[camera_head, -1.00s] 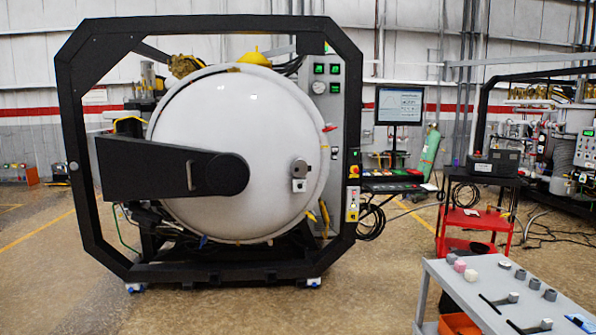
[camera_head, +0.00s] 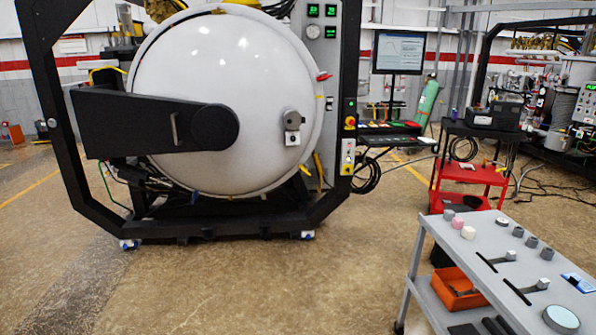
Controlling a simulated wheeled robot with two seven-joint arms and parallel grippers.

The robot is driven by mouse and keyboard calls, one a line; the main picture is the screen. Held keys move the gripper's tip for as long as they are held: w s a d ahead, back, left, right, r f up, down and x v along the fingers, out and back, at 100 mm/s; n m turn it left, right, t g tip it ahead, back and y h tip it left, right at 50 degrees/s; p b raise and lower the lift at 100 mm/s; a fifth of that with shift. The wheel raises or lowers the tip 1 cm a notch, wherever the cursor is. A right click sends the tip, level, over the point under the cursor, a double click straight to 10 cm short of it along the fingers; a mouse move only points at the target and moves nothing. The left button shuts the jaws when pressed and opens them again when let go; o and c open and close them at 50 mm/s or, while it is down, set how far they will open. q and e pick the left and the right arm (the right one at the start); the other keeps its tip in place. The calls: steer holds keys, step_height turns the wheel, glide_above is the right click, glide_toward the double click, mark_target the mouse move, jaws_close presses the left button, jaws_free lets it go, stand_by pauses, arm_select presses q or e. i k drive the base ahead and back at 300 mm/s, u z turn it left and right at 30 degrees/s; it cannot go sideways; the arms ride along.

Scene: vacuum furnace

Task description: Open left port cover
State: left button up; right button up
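The vacuum furnace stands ahead, with a large round white door (camera_head: 228,85) closed inside a black frame (camera_head: 52,130). A black hinge arm (camera_head: 135,122) with a small handle crosses the door from the left. A small grey metal fitting (camera_head: 292,121) sits at the door's right side; I cannot tell whether it is a port cover. No part is clearly recognisable as the left port cover. Neither of my grippers is in view.
A grey cart (camera_head: 462,245) at the lower right carries small cylinders, blocks and black L-shaped tools, with an orange bin (camera_head: 458,288) below. A red cart (camera_head: 470,172) and a monitor (camera_head: 399,52) stand behind. The floor before the furnace is clear.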

mark_target(293, 121)
steer(key=i, duration=4.05)
steer(key=u, duration=0.2)
